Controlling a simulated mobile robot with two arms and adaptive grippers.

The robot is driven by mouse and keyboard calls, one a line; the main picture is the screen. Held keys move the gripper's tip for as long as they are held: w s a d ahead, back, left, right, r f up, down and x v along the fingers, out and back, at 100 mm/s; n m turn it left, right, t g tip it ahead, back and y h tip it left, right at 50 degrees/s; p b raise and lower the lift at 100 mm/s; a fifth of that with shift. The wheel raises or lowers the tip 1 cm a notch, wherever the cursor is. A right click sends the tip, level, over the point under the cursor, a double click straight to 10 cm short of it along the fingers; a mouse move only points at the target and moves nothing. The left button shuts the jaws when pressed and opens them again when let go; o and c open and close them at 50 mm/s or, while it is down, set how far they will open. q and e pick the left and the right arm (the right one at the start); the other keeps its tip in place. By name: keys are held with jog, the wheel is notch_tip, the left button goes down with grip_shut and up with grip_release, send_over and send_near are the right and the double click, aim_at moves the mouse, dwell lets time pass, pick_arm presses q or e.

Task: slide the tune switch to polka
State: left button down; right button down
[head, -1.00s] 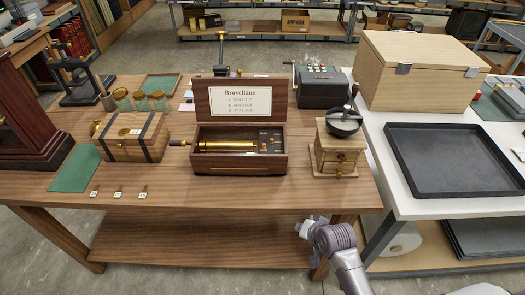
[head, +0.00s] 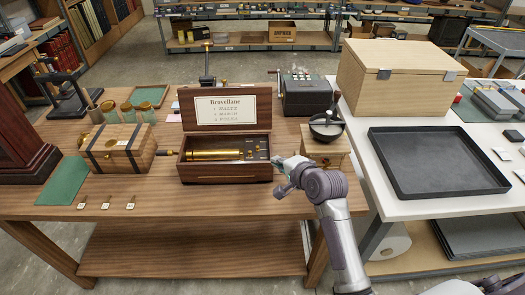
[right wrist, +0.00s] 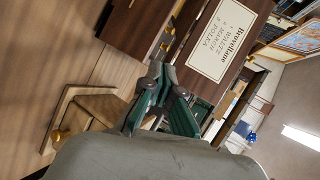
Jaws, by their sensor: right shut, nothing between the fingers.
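The music box (head: 225,172) stands on the wooden table with its lid up. The lid's label (head: 226,109) reads Bravellane, with waltz, march and polka listed. A brass cylinder (head: 214,155) lies inside. A dark panel with small fittings (head: 256,150) is at its right; I cannot make out the tune switch or its setting. My right gripper (head: 281,177) is shut and empty at the box's front right corner. In the right wrist view its green fingers (right wrist: 163,82) show below the label (right wrist: 229,40). My left gripper is not in view.
A wooden grinder (head: 325,145) stands close behind and right of my right gripper. A strapped chest (head: 118,149) is to the left of the box. A black tray (head: 436,162) and a large wooden case (head: 400,80) are on the white table. The table front is mostly clear.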

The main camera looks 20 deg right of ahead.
aim_at(259, 148)
jog(key=shift+m, duration=0.3)
jog(key=x, duration=0.7)
jog(key=r+p+x, duration=0.1)
jog(key=x, duration=0.2)
jog(key=shift+w+f, duration=0.1)
jog(key=shift+w, duration=0.3)
jog(key=shift+w+d+f+b, duration=0.1)
jog(key=shift+w+d+b, duration=0.05)
jog(key=shift+w+b, duration=0.2)
jog(key=w, duration=0.1)
jog(key=w+d+b, duration=0.1)
jog(key=w, duration=0.1)
jog(key=shift+w+b, duration=0.3)
jog(key=shift+d, duration=0.1)
jog(key=shift+r, duration=0.2)
